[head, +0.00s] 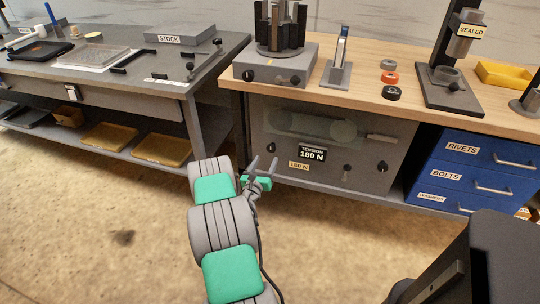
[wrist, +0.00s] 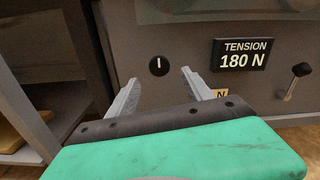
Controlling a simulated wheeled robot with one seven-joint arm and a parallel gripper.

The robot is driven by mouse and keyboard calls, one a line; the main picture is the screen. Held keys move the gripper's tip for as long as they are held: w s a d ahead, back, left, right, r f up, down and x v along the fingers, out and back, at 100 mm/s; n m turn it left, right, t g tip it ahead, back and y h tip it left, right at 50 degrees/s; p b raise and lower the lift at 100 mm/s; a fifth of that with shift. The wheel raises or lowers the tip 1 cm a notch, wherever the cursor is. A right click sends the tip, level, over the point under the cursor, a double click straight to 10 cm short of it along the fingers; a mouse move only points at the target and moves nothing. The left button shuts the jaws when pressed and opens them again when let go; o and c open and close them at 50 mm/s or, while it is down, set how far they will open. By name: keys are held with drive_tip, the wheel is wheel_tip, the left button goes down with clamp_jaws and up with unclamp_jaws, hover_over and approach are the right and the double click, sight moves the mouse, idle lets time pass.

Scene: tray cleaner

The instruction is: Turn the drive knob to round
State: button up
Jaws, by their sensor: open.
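A round black knob (wrist: 158,66) with an upright white mark sits on the grey cabinet front, left of the "TENSION 180 N" display (wrist: 241,55). No label reading "drive" or "round" is legible. My gripper (wrist: 160,76) is open and empty, its two fingers pointing at the panel. In the wrist view the knob shows between and just above the fingertips, apparently not touched. In the head view my gripper (head: 265,162) is low in front of the cabinet (head: 345,180). Another black knob (head: 383,166) is at the cabinet's right side.
A small lever (wrist: 296,78) stands right of the display, and a yellow tag (wrist: 221,93) is below it. The wooden bench top (head: 355,90) overhangs the cabinet. Blue drawers (head: 470,165) stand to the right, a grey bench (head: 120,80) to the left. The floor in front is clear.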

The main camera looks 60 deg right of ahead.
sight(271, 149)
drive_tip(key=d, duration=0.4)
drive_tip(key=w+d, duration=0.1)
drive_tip(key=d, duration=0.2)
drive_tip(key=shift+w+r, duration=0.1)
drive_tip(key=shift+a, duration=0.1)
clamp_jaws()
